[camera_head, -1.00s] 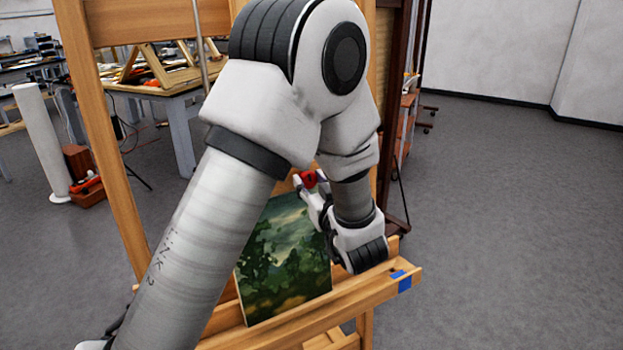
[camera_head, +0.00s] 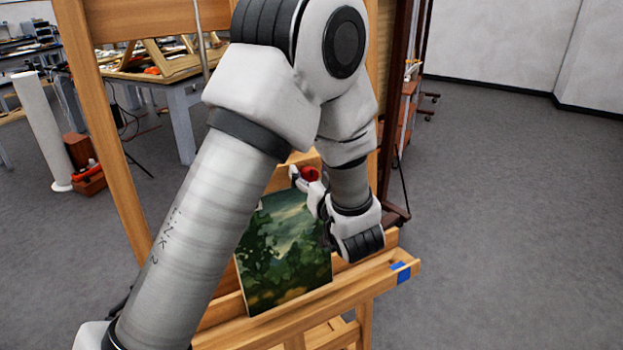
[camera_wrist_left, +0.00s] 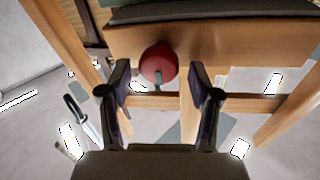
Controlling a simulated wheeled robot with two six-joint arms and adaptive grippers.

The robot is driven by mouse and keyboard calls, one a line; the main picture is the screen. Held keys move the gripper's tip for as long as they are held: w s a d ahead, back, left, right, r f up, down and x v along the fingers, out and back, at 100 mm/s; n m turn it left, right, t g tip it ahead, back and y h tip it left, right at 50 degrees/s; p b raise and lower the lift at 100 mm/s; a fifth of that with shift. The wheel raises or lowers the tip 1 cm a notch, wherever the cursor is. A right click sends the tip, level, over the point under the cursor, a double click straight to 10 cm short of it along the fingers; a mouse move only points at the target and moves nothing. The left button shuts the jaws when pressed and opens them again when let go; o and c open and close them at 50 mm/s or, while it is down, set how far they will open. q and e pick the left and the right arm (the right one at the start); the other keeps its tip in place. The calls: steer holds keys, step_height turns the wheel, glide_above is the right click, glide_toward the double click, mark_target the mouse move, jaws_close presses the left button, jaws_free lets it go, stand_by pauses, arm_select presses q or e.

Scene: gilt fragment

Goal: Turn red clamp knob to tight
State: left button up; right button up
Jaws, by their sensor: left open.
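The red clamp knob (camera_head: 310,173) sits on the wooden easel, just above the painting. In the left wrist view the round red knob (camera_wrist_left: 158,62) shows ahead, between the fingertips, with a dark stem below it. My left gripper (camera_wrist_left: 160,84) is open, one finger on each side of the knob, with visible gaps; I cannot tell whether the tips reach its depth. In the head view my left gripper (camera_head: 305,184) is at the knob and partly covers it. Any tight marking is not visible. My right gripper is not in view.
A dark green landscape painting (camera_head: 283,250) stands on the easel's ledge (camera_head: 290,322), close below my left gripper. Blue tape (camera_head: 400,272) marks the ledge's right end. A cluttered workbench (camera_head: 182,100) stands behind at the left. The floor at the right is clear.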

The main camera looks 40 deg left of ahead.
mark_target(311, 177)
arm_select(q)
steer(key=r, duration=0.8)
steer(key=shift+a+r, duration=0.2)
steer(key=shift+r, duration=0.1)
steer(key=shift+w, duration=0.1)
steer(key=shift+f, duration=0.1)
